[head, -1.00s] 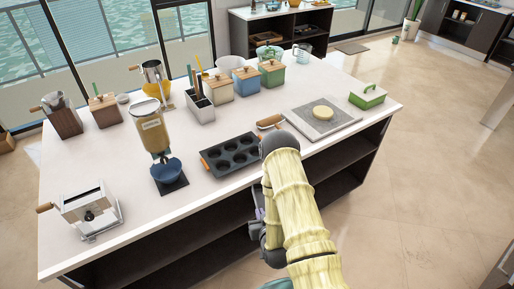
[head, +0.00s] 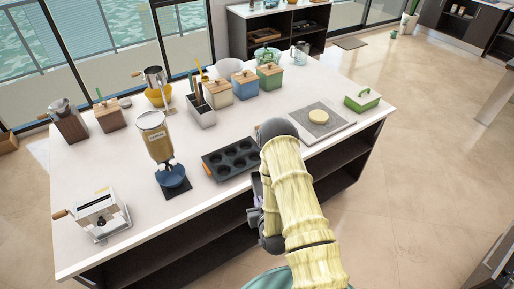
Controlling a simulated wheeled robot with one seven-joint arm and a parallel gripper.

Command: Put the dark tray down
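The dark muffin tray (head: 231,160) with several round cups appears to lie flat on the white island counter near its front edge. An orange patch shows at its left end, and its right end meets the outline of my arm. My gripper (head: 256,212) is mostly hidden beside and behind my pale yellow arm, low in front of the island. I see only small purple-grey parts of it, so its fingers and any contact with the tray cannot be made out.
A dispenser with a blue bowl (head: 172,177) stands left of the tray, and a utensil holder (head: 201,114) behind it. A grey board (head: 327,127) with a round pale item and a green box (head: 362,100) are at the right. Open shelves (head: 200,243) lie below the counter.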

